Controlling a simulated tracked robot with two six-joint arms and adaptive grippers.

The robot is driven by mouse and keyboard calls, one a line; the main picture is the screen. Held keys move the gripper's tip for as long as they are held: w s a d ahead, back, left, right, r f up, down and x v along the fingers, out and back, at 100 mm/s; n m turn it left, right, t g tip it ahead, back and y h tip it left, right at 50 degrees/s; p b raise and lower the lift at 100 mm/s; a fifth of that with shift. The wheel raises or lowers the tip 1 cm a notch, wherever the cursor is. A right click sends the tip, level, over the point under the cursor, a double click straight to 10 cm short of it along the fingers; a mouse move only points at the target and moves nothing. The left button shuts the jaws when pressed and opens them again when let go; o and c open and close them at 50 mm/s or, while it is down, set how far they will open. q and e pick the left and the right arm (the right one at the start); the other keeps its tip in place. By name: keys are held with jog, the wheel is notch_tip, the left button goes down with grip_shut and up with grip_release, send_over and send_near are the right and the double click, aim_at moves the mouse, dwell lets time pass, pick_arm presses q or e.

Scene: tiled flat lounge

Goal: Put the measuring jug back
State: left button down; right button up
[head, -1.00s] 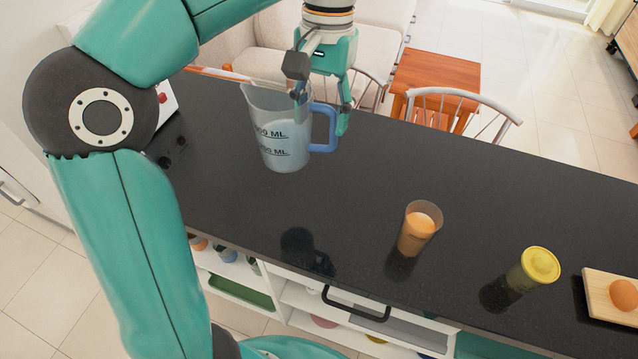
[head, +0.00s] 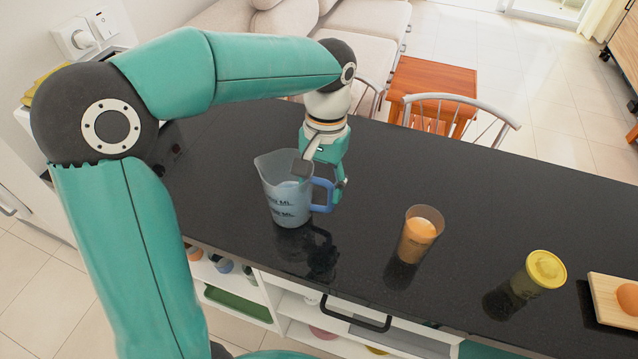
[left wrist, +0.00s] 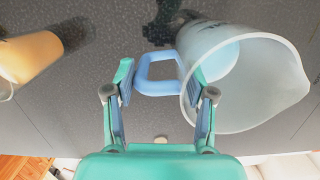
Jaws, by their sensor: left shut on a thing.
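The measuring jug (head: 282,205) is translucent and bluish, with dark ML marks and a blue handle (head: 322,196). It is upright over the dark counter, left of the middle in the head view; whether its base touches is hard to tell. My left gripper (head: 328,182) is shut on the handle, to the right of the jug body. In the left wrist view the jug's wide rim (left wrist: 290,55) is at the right, and the handle lies between the fingers of my left gripper (left wrist: 160,82). My right gripper is not in view.
On the dark counter (head: 480,205) stand a glass with orange contents (head: 418,236), a yellow-lidded jar (head: 538,275) and a wooden board (head: 606,308) with an egg-like item. Open shelves (head: 240,280) are below the front edge. A chair (head: 462,108) stands behind the counter.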

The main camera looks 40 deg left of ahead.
pick_arm(q)
jog(key=shift+f, duration=0.15)
jog(key=shift+c, duration=1.9)
grip_release()
notch_tip(320, 180, up, 12)
jog(key=w+p, duration=0.1)
jog(key=shift+w+a+p, duration=0.2)
jog(key=shift+w+p, duration=0.15)
jog(key=shift+w, duration=0.05)
